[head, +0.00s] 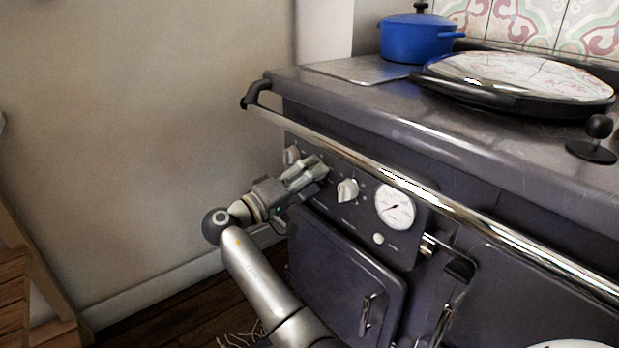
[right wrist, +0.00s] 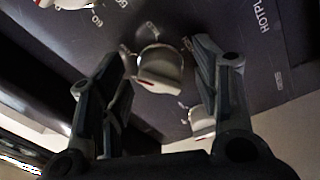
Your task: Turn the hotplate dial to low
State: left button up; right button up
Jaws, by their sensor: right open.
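In the right wrist view a pale rounded dial (right wrist: 158,68) with a red mark sits on the dark panel between my right gripper's fingers. In the head view my right gripper (head: 312,173) is at the stove's front panel, open, and hides the dial there. Whether the fingers touch the dial is unclear. My left gripper is not in view.
A cream knob (head: 347,190) and a round gauge (head: 395,207) are right of the gripper; another knob (head: 291,155) is left. A shiny rail (head: 420,190) runs above the panel, and an oven door (head: 340,270) lies below. A blue pot (head: 415,40) stands on top.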

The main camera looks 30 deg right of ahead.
jog(key=shift+a, duration=0.15)
jog(key=s+a+f, duration=0.1)
jog(key=a, duration=1)
jog(key=shift+s+a, duration=0.3)
